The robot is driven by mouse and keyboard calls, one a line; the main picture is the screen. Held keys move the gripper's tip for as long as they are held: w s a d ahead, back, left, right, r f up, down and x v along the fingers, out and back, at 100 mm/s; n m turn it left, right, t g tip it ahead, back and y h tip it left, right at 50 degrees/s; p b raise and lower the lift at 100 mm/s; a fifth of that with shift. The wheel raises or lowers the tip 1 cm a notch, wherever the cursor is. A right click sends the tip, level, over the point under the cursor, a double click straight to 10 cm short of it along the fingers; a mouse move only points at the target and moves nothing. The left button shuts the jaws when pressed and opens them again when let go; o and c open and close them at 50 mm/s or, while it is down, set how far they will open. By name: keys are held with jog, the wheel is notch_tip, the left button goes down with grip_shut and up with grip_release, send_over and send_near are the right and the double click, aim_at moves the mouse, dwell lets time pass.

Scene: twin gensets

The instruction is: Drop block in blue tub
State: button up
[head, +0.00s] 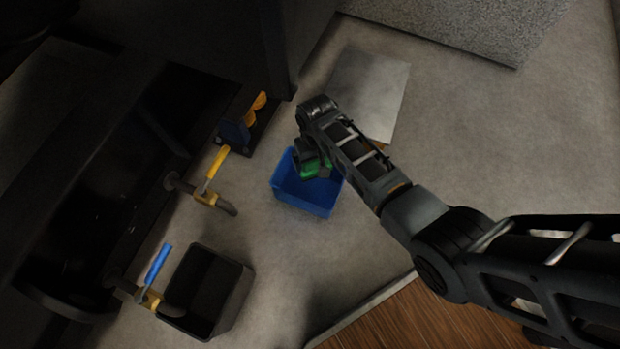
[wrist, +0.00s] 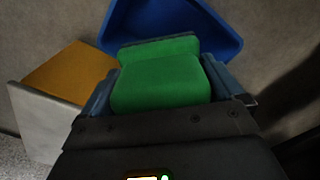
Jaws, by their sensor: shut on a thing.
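My gripper (wrist: 160,85) is shut on a green block (wrist: 165,82), which fills the space between its fingers in the wrist view. In the head view the green block (head: 312,168) shows partly from behind my gripper (head: 316,160). The blue tub (head: 302,198) stands on the floor, and in the head view the block overlaps its upper part. In the wrist view the blue tub (wrist: 228,35) lies just beyond the block. I cannot tell the block's exact height over the tub.
A dark open bin (head: 240,290) stands at the lower left. A yellow-handled valve (head: 216,165) and a blue-handled valve (head: 158,262) stick out from dark machinery on the left.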

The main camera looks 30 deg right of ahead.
notch_tip(320, 180, down, 2)
jog(key=shift+f+b, duration=0.1)
jog(key=shift+b, duration=0.6)
jog(key=o, duration=1)
jog(key=shift+r+p, duration=2.2)
jog(key=shift+r, duration=1.8)
jog(key=shift+s+f, duration=0.1)
